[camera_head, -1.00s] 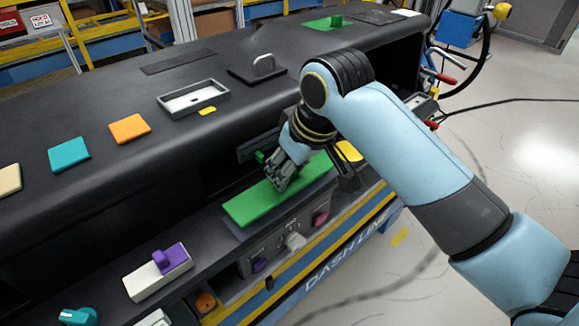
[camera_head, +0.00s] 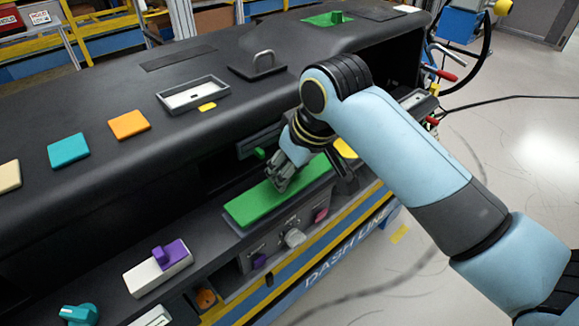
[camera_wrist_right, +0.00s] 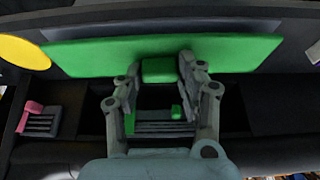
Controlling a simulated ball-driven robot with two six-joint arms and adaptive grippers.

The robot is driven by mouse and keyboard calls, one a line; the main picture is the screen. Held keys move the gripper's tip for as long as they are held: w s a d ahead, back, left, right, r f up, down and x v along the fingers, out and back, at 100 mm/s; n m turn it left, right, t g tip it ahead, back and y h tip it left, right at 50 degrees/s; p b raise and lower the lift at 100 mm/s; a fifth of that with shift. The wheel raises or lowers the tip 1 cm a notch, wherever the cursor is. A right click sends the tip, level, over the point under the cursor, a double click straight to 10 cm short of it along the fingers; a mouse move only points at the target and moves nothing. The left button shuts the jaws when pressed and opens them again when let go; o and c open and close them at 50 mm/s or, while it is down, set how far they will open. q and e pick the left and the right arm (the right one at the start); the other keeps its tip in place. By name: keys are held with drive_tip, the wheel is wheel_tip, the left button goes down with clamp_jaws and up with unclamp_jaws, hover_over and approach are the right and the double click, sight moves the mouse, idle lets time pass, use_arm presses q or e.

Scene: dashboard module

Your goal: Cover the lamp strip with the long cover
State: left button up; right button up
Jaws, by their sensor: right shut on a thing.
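The long green cover (camera_head: 262,203) is a flat bar lying along the dashboard's front ledge in the head view. It spans most of the right wrist view's width (camera_wrist_right: 90,58). My right gripper (camera_head: 281,185) is above its middle. In the right wrist view, my right gripper (camera_wrist_right: 167,68) has its two fingers shut on the cover's small green handle (camera_wrist_right: 159,71). A grey edge shows along the cover's side. The lamp strip cannot be made out, and whether the cover rests on it or is just above it is unclear. My left gripper is in neither view.
A yellow round piece (camera_head: 345,148) is past the cover's right end. Knobs and a purple-and-white switch (camera_head: 158,267) sit along the front. A grey tray (camera_head: 192,97), orange tile (camera_head: 129,125) and teal tile (camera_head: 68,149) are on the dashboard top.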

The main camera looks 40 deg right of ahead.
drive_tip(key=shift+f, duration=0.15)
drive_tip(key=o, duration=1.3)
drive_tip(key=shift+c, duration=0.2)
